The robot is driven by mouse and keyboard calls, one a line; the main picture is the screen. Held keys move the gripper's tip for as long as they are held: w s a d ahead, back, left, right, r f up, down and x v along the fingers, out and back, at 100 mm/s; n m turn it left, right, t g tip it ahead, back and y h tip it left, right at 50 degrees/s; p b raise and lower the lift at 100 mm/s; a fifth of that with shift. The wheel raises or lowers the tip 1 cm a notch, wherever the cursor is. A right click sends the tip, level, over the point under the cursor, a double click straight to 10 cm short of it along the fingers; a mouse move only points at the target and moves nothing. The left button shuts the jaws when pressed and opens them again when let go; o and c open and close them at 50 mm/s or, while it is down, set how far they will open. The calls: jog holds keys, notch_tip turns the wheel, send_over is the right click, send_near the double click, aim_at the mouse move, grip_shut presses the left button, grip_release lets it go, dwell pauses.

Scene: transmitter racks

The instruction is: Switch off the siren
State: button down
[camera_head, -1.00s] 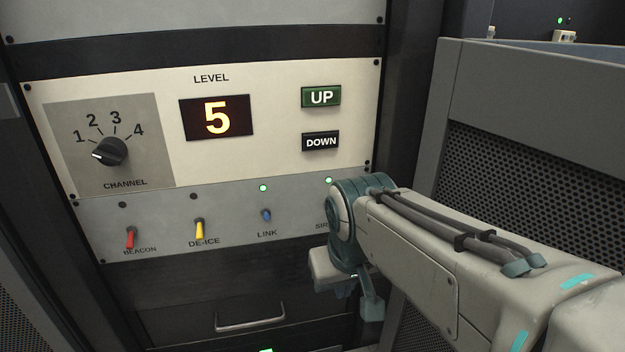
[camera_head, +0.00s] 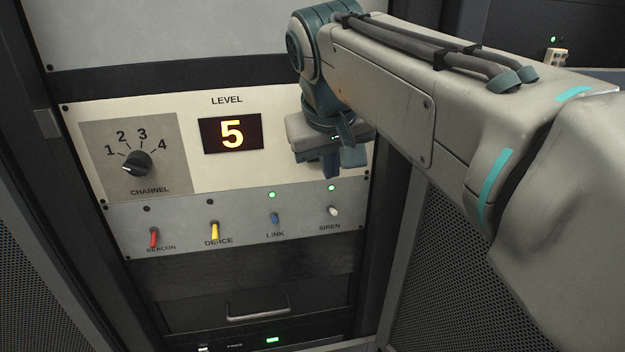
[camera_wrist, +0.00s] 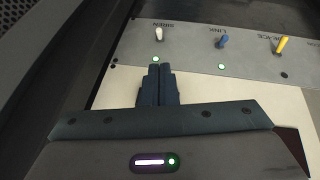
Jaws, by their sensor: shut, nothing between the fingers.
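The siren switch (camera_head: 333,211) is a small white toggle at the right end of the grey switch strip, above the label SIREN. A lit green lamp (camera_head: 331,188) is just above it. The switch also shows in the wrist view (camera_wrist: 158,34), with its lamp (camera_wrist: 156,59) lit green. My gripper (camera_head: 332,168) is shut and empty in front of the panel, above the switch. In the wrist view its fingers (camera_wrist: 155,72) point toward the siren lamp and switch, apart from the toggle. My arm hides the UP and DOWN buttons.
The blue link toggle (camera_head: 275,218) with a lit green lamp is left of the siren switch. The yellow de-ice toggle (camera_head: 214,231) and red beacon toggle (camera_head: 153,237) have dark lamps. The channel knob (camera_head: 138,163) and display (camera_head: 231,134) reading 5 are above. A drawer handle (camera_head: 258,310) is below.

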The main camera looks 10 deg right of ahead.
aim_at(333, 208)
jog(key=shift+f, duration=0.1)
jog(key=p+x, duration=0.1)
jog(key=x, duration=0.9)
jog(key=shift+d+f+b, duration=0.15)
jog(key=shift+f+b, duration=0.05)
jog(key=shift+b, duration=0.3)
jog(key=shift+s, duration=0.1)
